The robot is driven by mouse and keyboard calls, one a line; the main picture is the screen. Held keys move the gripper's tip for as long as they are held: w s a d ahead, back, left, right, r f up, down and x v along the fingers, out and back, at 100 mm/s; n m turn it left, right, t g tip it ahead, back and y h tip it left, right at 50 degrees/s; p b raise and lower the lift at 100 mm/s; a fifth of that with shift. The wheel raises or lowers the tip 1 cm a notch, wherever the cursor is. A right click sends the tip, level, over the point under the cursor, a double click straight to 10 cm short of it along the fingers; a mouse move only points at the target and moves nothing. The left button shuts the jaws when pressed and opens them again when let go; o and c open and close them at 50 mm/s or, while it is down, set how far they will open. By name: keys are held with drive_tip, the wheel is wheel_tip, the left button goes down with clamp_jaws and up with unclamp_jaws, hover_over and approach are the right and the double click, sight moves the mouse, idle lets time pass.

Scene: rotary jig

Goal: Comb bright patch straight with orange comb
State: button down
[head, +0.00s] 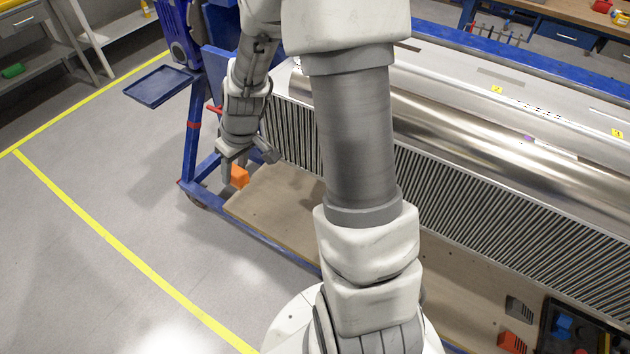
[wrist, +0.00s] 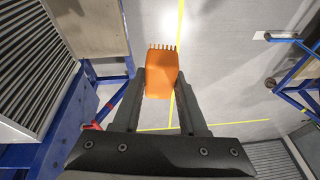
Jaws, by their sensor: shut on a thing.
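My gripper (head: 243,160) hangs at the left end of the finned unit, shut on the orange comb (head: 239,177). In the wrist view the comb (wrist: 161,80) sits between the two fingers (wrist: 162,92), with its teeth pointing away from the gripper. The comb is in the air, apart from the fins. The long row of thin metal fins (head: 480,205) runs along the front of the unit; its edge also shows at the left of the wrist view (wrist: 35,60). My arm hides part of the row. I cannot pick out the bright patch.
A brown board (head: 270,205) lies below the fins on a blue frame (head: 192,140). A dark tray (head: 545,335), a red block (head: 511,343) and a grey comb-like piece (head: 519,309) are at the lower right. A blue shelf (head: 158,86) juts out left. Floor at left is clear.

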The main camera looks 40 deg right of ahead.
drive_tip(key=s+d+f+n+g+h+b, duration=0.4)
drive_tip(key=s+d+f+n+g+b, duration=0.4)
drive_tip(key=f+n, duration=0.4)
drive_tip(key=w+d+f+n+t+h+b, duration=0.1)
drive_tip(key=w+d+n+t+h+b, duration=0.2)
drive_tip(key=d+n+h+b, duration=0.2)
drive_tip(key=w+d+f+n+t+h+b, duration=0.1)
drive_tip(key=w+d+n+t+h+b, duration=0.3)
drive_tip(key=d+n+h, duration=0.3)
drive_tip(key=shift+d+n+b, duration=0.3)
drive_tip(key=shift+d+b, duration=0.5)
drive_tip(key=shift+d, duration=1.9)
drive_tip(key=shift+w+d, duration=0.25)
drive_tip(key=shift+d, duration=0.3)
drive_tip(key=shift+w+d, duration=0.25)
drive_tip(key=shift+d, duration=0.25)
drive_tip(key=shift+s, duration=0.15)
